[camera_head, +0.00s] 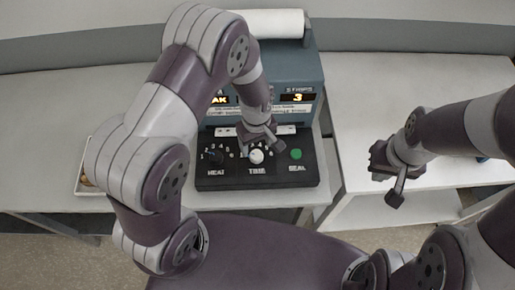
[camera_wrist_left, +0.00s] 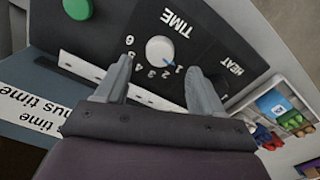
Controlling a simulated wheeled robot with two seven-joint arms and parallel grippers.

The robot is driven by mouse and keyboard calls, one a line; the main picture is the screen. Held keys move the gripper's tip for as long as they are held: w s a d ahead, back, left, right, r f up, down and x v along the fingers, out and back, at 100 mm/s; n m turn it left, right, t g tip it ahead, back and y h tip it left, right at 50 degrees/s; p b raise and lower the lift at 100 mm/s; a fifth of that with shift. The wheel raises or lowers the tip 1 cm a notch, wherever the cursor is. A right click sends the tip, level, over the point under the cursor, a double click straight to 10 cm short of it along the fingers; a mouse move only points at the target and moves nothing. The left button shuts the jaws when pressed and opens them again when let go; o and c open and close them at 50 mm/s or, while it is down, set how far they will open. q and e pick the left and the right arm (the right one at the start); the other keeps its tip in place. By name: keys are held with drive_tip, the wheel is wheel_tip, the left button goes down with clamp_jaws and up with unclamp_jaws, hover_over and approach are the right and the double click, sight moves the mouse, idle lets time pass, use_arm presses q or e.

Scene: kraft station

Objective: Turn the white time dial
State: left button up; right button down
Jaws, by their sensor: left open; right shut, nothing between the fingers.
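The white time dial (camera_head: 256,156) sits in the middle of the black control panel, above the word TIME. In the left wrist view the round white dial (camera_wrist_left: 160,49) has a small blue mark pointing near the 1. My left gripper (camera_head: 258,142) is just behind the dial; its open fingers (camera_wrist_left: 160,80) point toward the dial, with no visible contact. My right gripper (camera_head: 390,178) is shut and empty, off to the right over the white table.
The panel also has a dark HEAT dial (camera_head: 215,154) at left and a green SEAL button (camera_head: 296,154) at right. Behind stands the blue-grey machine (camera_head: 308,72) with lit displays and a white roll (camera_head: 275,23). A tray (camera_head: 84,181) lies at left.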

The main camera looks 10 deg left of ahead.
sight(256, 154)
use_arm(q)
wheel_tip(256, 154, down, 5)
drive_tip(key=shift+f+p, duration=0.1)
drive_tip(key=shift+p, duration=0.25)
drive_tip(key=c, duration=1)
drive_tip(key=shift+c, duration=0.2)
